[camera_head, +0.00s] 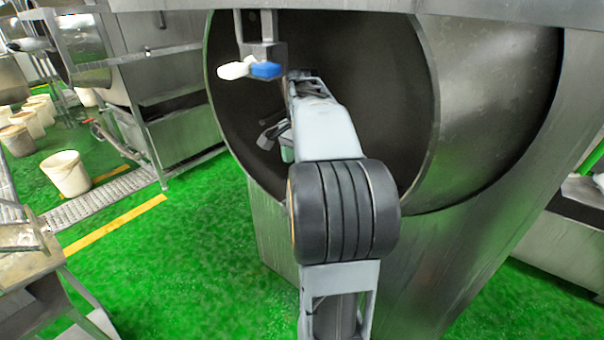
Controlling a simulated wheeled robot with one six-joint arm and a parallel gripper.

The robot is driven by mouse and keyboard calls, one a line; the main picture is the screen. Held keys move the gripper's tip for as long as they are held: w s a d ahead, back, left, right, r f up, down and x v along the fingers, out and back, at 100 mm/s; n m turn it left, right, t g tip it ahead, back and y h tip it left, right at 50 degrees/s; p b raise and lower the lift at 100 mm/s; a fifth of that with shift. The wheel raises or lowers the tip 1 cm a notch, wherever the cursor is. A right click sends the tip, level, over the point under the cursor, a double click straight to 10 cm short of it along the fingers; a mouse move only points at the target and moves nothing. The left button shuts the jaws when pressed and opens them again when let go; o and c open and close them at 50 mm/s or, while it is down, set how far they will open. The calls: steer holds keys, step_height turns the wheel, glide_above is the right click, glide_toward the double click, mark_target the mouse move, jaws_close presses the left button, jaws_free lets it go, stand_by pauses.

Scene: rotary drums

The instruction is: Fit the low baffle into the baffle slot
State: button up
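The large steel rotary drum (490,100) has a wide, dark round mouth facing me. My arm reaches into this mouth, and my gripper (270,134) is a small dark shape inside it, left of my arm. Its fingers are too small and dark to tell whether they are open or shut. A small pale green patch (287,152) shows beside it; I cannot tell what it is. A white piece (235,69) and a blue piece (266,70) sit side by side under a grey bracket at the mouth's top left. I cannot make out the low baffle or the baffle slot.
The drum's rim (427,130) curves close to the right of my arm. A steel frame beam (500,10) crosses above. White buckets (67,173) stand on the green floor at left, near a steel machine (175,110). A metal table (28,250) is at lower left.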

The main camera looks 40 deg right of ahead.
steer(key=shift+r, duration=0.95)
steer(key=shift+c, duration=0.4)
